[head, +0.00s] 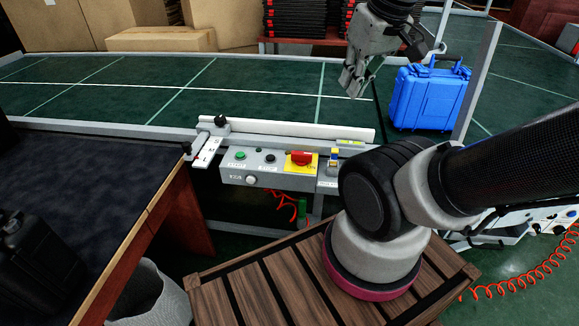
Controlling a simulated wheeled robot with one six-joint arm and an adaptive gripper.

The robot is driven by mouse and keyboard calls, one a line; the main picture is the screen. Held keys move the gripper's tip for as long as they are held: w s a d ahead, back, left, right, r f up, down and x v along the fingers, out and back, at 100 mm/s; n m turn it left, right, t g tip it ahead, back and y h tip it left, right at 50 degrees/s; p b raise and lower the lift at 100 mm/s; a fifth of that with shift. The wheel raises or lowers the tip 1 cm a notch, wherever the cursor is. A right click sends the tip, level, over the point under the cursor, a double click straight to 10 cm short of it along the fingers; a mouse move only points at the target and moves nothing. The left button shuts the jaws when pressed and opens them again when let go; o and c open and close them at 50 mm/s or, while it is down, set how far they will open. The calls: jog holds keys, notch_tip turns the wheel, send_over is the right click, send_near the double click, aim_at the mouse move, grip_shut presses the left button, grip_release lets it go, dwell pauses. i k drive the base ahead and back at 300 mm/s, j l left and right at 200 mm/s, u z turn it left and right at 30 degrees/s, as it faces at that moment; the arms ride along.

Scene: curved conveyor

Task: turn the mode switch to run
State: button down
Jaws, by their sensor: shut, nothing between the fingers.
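A grey control box (240,171) is fixed below the white conveyor rail, near the middle of the head view. On its top are a green button (240,155), a black round control (270,158) and a red rotary handle (301,158) on a yellow plate. A small pale round knob (251,180) is on its front face. The labels are too small to read surely, so I cannot tell which control is the mode switch or its setting. My gripper (354,88) is shut and empty, held high above and to the right of the box, apart from every control.
The white conveyor rail (290,129) runs behind the box. A small yellow and blue part (335,156) stands at its right end. A dark table (85,185) is at left. My arm covers the area right of the box.

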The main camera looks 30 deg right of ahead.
aim_at(558, 230)
jog(key=k+l, duration=0.15)
jog(key=k, duration=0.4)
jog(key=k+l+z, duration=0.1)
jog(key=k, duration=0.45)
jog(key=k+z, duration=0.1)
jog(key=z, duration=2)
jog(key=i+l+u, duration=0.1)
jog(key=u, duration=0.35)
jog(key=i+l+u, duration=0.15)
jog(key=u, duration=0.35)
jog(key=i+l+u, duration=0.1)
jog(key=l, duration=0.3)
jog(key=i+l+u, duration=0.15)
jog(key=l, duration=0.2)
jog(key=i+l+u, duration=0.1)
jog(key=l, duration=0.3)
jog(key=i+l+u, duration=0.15)
jog(key=l, duration=0.85)
jog(key=i, duration=0.05)
